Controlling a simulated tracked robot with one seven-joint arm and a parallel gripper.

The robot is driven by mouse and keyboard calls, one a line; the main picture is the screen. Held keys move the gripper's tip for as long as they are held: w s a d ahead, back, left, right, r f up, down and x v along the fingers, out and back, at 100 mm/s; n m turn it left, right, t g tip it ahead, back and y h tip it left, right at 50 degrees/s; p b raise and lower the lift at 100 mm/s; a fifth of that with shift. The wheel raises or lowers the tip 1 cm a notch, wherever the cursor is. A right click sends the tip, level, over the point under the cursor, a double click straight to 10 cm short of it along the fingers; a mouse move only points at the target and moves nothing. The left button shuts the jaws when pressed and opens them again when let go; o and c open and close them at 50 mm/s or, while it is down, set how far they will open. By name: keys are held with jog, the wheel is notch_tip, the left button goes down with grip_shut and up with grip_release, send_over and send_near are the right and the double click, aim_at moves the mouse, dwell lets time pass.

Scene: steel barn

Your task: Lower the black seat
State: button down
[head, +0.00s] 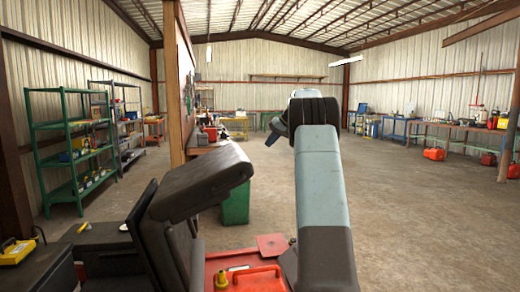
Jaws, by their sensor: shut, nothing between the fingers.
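The black seat (200,182) is in the lower left of the head view. Its thick pad is tilted, with the right end higher, and stands well above the red body below. A black upright panel and frame (160,240) are just beneath and left of it. My arm rises at the middle right. My gripper (276,133) shows as a small dark tapered end at the left of the arm's top, shut and empty. It is right of the seat and above it in the picture, apart from it. My arm hides most of the gripper.
A red surface (222,262) with an orange handle (248,276) lies below the seat. A green bin (236,205) stands behind it. Green shelves (75,150) are at the left, workbenches (450,130) along the right. The concrete floor (420,220) at the right is largely clear.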

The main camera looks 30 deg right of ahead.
jog(key=w+a+f, duration=0.5)
jog(key=a+f, duration=0.1)
jog(key=a, duration=0.1)
jog(key=shift+w+f, duration=0.3)
jog(key=shift+w, duration=0.05)
jog(key=shift+a+r, duration=0.1)
jog(key=shift+a, duration=0.1)
